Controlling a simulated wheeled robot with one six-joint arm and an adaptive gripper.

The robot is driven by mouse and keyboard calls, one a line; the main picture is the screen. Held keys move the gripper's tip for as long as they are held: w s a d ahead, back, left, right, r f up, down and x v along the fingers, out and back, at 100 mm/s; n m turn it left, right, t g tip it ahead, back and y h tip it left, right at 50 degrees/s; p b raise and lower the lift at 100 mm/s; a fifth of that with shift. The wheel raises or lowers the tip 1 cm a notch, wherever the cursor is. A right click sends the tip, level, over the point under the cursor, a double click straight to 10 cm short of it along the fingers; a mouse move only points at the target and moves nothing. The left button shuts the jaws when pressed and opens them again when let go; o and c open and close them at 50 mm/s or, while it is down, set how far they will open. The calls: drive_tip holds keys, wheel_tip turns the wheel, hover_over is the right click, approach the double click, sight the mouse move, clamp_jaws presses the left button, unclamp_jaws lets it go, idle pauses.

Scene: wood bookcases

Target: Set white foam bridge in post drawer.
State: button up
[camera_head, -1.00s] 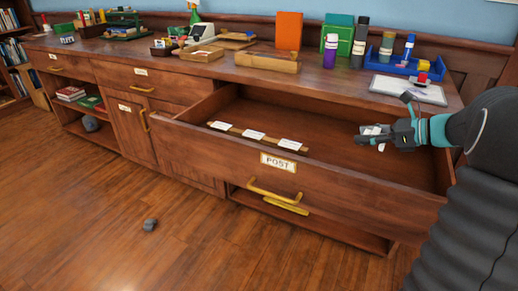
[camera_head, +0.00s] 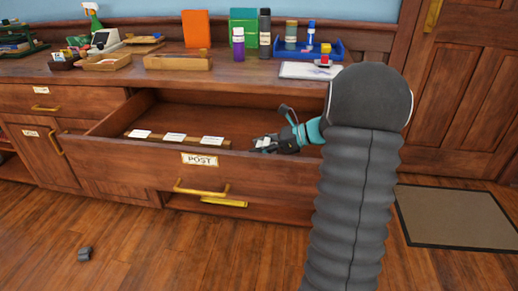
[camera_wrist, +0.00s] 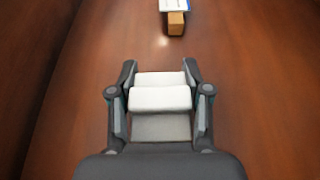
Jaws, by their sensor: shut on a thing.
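The post drawer (camera_head: 115,163) is pulled open, with a "POST" label (camera_head: 200,160) on its front. My gripper (camera_head: 266,144) is over the right part of the open drawer. In the wrist view my gripper (camera_wrist: 160,100) is shut on the white foam bridge (camera_wrist: 160,98), which sits between its two fingers. The bare brown drawer floor (camera_wrist: 235,90) shows beyond it. In the head view the bridge is mostly hidden by the fingers. I cannot tell whether it touches the drawer floor.
A wooden strip with white cards (camera_head: 174,138) lies inside the drawer towards the left; its end also shows in the wrist view (camera_wrist: 176,24). A dark lump (camera_head: 85,254) lies on the floor.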

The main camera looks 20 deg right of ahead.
drive_tip(key=shift+f, duration=0.55)
drive_tip(key=shift+f, duration=0.1)
drive_tip(key=o, duration=0.8)
drive_tip(key=shift+c, duration=0.2)
drive_tip(key=shift+s+d+r, duration=0.1)
drive_tip(key=shift+r, duration=0.1)
drive_tip(key=v, duration=1.1)
drive_tip(key=shift+s+d+r, duration=0.1)
drive_tip(key=shift+s+d, duration=0.1)
drive_tip(key=shift+d, duration=0.1)
